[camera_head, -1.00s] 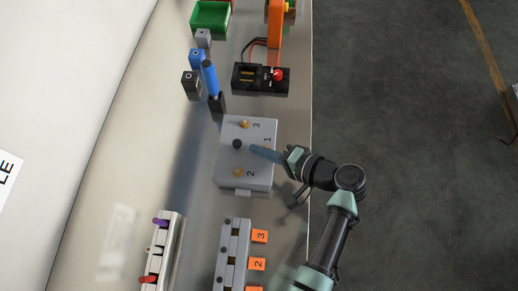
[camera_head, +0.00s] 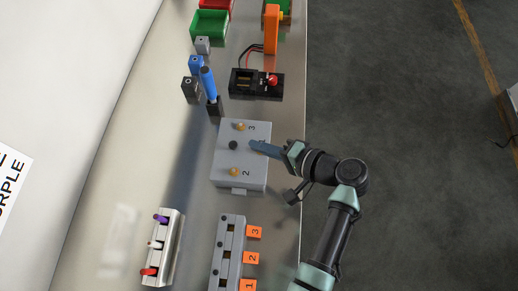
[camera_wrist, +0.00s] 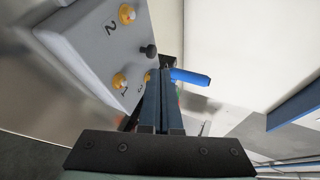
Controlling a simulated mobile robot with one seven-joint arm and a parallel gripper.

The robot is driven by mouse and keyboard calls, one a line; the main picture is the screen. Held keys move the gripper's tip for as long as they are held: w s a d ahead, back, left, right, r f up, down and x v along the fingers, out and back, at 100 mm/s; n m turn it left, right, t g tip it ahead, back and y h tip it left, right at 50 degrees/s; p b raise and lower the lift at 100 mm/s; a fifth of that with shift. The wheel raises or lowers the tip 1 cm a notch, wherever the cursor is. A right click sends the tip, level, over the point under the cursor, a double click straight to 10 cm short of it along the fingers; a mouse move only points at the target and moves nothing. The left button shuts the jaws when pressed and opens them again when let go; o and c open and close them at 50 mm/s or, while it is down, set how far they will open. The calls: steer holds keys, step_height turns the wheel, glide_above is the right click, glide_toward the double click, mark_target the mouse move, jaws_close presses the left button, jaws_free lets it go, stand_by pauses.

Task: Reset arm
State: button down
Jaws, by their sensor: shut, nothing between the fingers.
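My gripper (camera_head: 252,145) is shut and empty. Its blue-grey fingers reach in from the right over the grey box (camera_head: 222,165).
A blue upright handle (camera_head: 208,84) and small blocks stand behind the box. A white rack (camera_head: 163,245) and a grey slotted rack (camera_head: 228,245) with orange number tags are nearer. Open floor lies right.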

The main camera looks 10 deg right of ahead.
steer(key=d+f+b+v, duration=0.1)
steer(key=v, duration=0.7)
steer(key=w+a+r+n+t+h, duration=0.1)
steer(key=w+r+n+t+h, duration=0.1)
steer(key=w+r, duration=0.45)
steer(key=w+r+n+t+h, duration=0.1)
steer(key=w+r+t+h, duration=0.2)
steer(key=r, duration=0.7)
steer(key=w+a+r+n+t+h, duration=0.1)
steer(key=w+r+n+h, duration=0.1)
steer(key=w+r, duration=0.55)
steer(key=s+a+r+n+t+h, duration=0.1)
steer(key=s+a+r+t, duration=0.15)
steer(key=r, duration=0.75)
steer(key=s+a+r+n+t+h, duration=0.1)
steer(key=a+r+t, duration=0.25)
steer(key=r, duration=0.55)
steer(key=s+a+r+n+t, duration=0.1)
steer(key=s+a+r+t, duration=0.1)
steer(key=s+r, duration=0.4)
steer(key=s+a+r+n+t, duration=0.1)
steer(key=s+a+r+t, duration=0.2)
steer(key=s+r, duration=0.3)
step_height(320, 180, up, 4)
steer(key=shift+f+t, duration=0.25)
steer(key=shift+t, duration=0.45)
